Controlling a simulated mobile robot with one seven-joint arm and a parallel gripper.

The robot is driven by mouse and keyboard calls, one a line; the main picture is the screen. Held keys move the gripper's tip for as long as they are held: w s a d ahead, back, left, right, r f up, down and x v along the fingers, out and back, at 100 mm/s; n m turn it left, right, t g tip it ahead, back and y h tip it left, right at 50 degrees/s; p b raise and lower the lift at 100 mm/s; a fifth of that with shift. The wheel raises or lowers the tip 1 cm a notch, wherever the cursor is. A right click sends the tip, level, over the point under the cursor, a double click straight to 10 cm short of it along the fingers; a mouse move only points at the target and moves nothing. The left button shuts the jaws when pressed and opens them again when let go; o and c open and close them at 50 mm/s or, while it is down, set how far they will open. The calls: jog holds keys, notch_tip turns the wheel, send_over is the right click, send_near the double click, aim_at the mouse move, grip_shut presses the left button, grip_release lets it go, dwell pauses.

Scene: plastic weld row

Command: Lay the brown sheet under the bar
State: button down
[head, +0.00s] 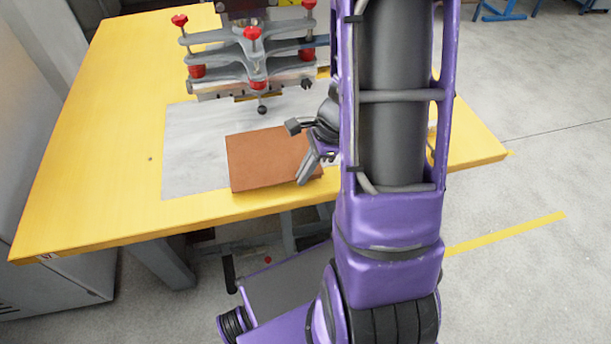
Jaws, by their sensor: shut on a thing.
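The brown sheet (265,162) is a flat square piece at the front of the grey plate (195,150) on the yellow table. I cannot tell whether it touches the plate or is held just above it. My gripper (307,165) is shut on the sheet's right edge, and my arm hides part of the gripper and what lies to the right. The bar (240,90) is part of the grey press with red knobs (254,60), behind the sheet. The sheet lies in front of the bar, apart from it.
The yellow table (110,110) has clear room on its left side. A small black ball-ended lever (262,109) sticks out from the press toward the sheet. A grey cabinet (45,200) stands left of the table. Open floor with a yellow line (505,235) lies to the right.

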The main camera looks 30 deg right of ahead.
aim_at(292, 139)
jog(key=w, duration=0.2)
jog(key=w+f, duration=0.1)
jog(key=w+d, duration=0.1)
jog(key=w, duration=0.1)
jog(key=shift+w+d+f, duration=0.1)
jog(key=shift+w+f, duration=0.05)
jog(key=shift+w, duration=0.2)
jog(key=w, duration=0.2)
jog(key=w+d, duration=0.1)
jog(key=w, duration=0.5)
jog(key=shift+d+f+p, duration=0.2)
jog(key=shift+d+p, duration=0.1)
jog(key=shift+p, duration=0.05)
jog(key=shift+w+f+b, duration=0.15)
jog(key=shift+f+b, duration=0.6)
jog(key=shift+f, duration=0.35)
jog(key=shift+d+f, duration=0.1)
dwell(0.4)
jog(key=c, duration=0.9)
grip_release()
jog(key=shift+c, duration=0.2)
